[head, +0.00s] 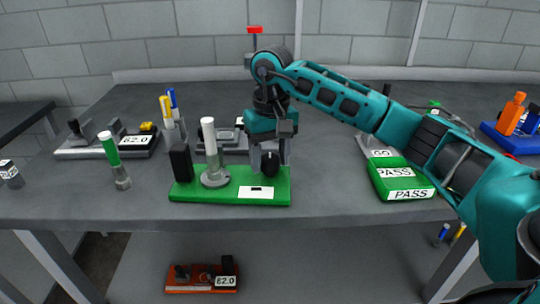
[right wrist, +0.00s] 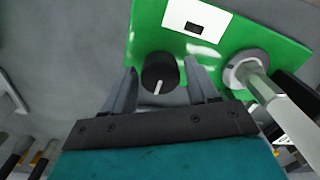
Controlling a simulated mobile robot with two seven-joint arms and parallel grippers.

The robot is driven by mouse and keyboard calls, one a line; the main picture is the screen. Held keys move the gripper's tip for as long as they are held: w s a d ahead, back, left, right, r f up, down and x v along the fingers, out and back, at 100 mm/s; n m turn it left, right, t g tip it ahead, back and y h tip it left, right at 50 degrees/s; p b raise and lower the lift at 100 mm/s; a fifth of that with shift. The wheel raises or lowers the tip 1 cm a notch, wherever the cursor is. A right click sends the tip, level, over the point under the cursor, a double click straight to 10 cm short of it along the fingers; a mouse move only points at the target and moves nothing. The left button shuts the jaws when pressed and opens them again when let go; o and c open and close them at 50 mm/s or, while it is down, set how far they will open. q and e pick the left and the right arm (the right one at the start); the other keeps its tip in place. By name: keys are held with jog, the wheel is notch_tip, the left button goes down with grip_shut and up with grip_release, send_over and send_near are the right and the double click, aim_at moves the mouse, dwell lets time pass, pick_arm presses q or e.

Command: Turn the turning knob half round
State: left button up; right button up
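The turning knob (right wrist: 159,72) is black and round with a white pointer line, which points toward the bottom of the right wrist view. It sits on a green base plate (right wrist: 175,14), which lies near the table's front edge in the head view (head: 232,195). My right gripper (right wrist: 160,72) is open, with one grey finger on each side of the knob and small gaps showing. In the head view the right gripper (head: 270,160) points down over the right part of the plate, around the black knob (head: 270,163). My left gripper is not in view.
On the same plate stand a white-handled post (head: 210,145) and a black block (head: 181,163). A green-handled tool (head: 110,150) stands to the left. A green PASS box (head: 402,175) is to the right.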

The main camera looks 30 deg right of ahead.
jog(key=c, duration=0.8)
